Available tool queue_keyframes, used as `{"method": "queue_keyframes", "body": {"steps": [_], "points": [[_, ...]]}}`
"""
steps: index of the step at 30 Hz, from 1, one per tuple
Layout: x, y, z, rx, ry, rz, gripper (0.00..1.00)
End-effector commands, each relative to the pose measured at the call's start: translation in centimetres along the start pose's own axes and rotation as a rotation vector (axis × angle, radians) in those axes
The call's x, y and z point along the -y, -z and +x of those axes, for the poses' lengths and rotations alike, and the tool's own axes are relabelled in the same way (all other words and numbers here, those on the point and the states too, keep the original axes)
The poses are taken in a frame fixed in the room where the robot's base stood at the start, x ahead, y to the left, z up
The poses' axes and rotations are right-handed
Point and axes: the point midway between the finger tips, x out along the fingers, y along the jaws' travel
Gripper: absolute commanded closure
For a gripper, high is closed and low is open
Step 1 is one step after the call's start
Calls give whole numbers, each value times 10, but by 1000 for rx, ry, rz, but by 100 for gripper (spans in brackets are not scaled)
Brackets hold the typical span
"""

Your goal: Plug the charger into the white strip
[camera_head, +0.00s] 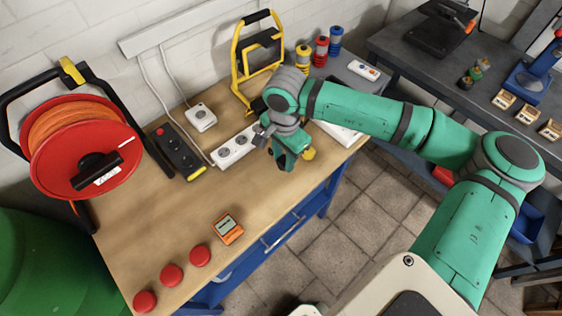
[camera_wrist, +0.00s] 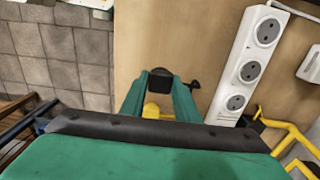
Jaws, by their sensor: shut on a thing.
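The white strip (camera_head: 233,147) lies on the wooden bench, with round sockets facing up; part of it is hidden behind my gripper. In the wrist view the strip (camera_wrist: 259,51) is to the right, with three sockets showing. My gripper (camera_head: 284,158) is above the bench, to the right of the strip in the head view. In the wrist view my gripper (camera_wrist: 160,88) is shut on a dark block, which looks like the charger (camera_wrist: 160,78). The block is apart from the strip in that view. Its prongs cannot be made out.
A black strip with a red switch (camera_head: 180,152) and a white socket box (camera_head: 200,117) are left of the white strip. A yellow lamp stand (camera_head: 238,75) is behind. An orange meter (camera_head: 227,229) and red buttons (camera_head: 171,275) are in front. The bench middle is clear.

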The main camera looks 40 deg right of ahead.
Motion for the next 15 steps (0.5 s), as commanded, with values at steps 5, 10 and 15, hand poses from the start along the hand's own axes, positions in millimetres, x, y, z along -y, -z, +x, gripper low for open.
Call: {"method": "queue_keyframes", "body": {"steps": [5,10,15], "points": [[-33,11,-40,-6,1,4,91],[-72,20,-62,-3,-1,8,91],[-100,26,-75,-2,-1,4,91]]}}
